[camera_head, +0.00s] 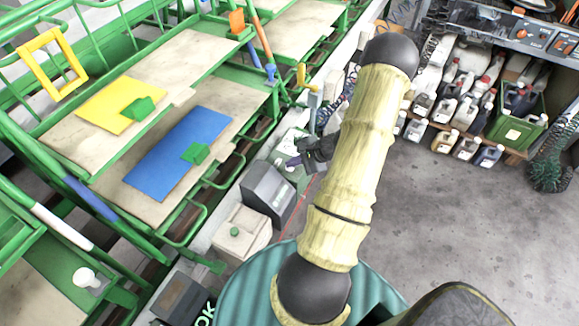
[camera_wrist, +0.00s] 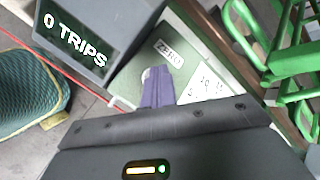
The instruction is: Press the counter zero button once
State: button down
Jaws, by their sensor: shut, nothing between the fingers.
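The counter (camera_wrist: 75,38) is a dark grey box with a screen that reads "0 TRIPS"; it also shows in the head view (camera_head: 266,190). Beside it is a pale green panel (camera_wrist: 196,52) with a "ZERO" label (camera_wrist: 168,53). A small pale round edge (camera_wrist: 145,74), likely the zero button, shows by the label and is mostly hidden behind my fingers. My gripper (camera_wrist: 157,74) is shut and empty, its purple fingertips over that spot. I cannot tell whether they touch it. In the head view my gripper (camera_head: 292,161) is at the panel.
A pale box with a green button (camera_head: 234,231) stands nearer, with an "OK" display (camera_head: 206,308) below it. Green racks with a blue sheet (camera_head: 178,152) and a yellow sheet (camera_head: 105,104) fill the left. Bottles stand at upper right; the floor between is clear.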

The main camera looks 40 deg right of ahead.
aim_at(293, 168)
jog(key=shift+r+p, duration=0.3)
jog(key=shift+r, duration=0.5)
jog(key=shift+r+p, duration=1.45)
jog(key=shift+r, duration=1.05)
jog(key=a+r+n+g, duration=0.1)
jog(key=a, duration=0.1)
jog(key=a+r+n, duration=0.1)
jog(key=a, duration=0.1)
jog(key=a+r+n+g, duration=0.1)
jog(key=a, duration=0.1)
jog(key=shift+w+a+n+g, duration=0.15)
jog(key=shift+w+n+g, duration=0.15)
jog(key=s+a+r+n+g+h, duration=0.1)
jog(key=s+a+r+n+h, duration=0.1)
jog(key=a+r+n, duration=0.5)
jog(key=s+a+r+n+g+h, duration=0.1)
jog(key=s+a+r+n+h, duration=0.2)
jog(key=a+r+n, duration=0.4)
jog(key=s+a+n, duration=0.1)
jog(key=a+n, duration=0.1)
jog(key=a, duration=0.4)
jog(key=shift+s+r+n, duration=0.2)
jog(key=shift+s+n, duration=0.1)
jog(key=shift+s, duration=0.1)
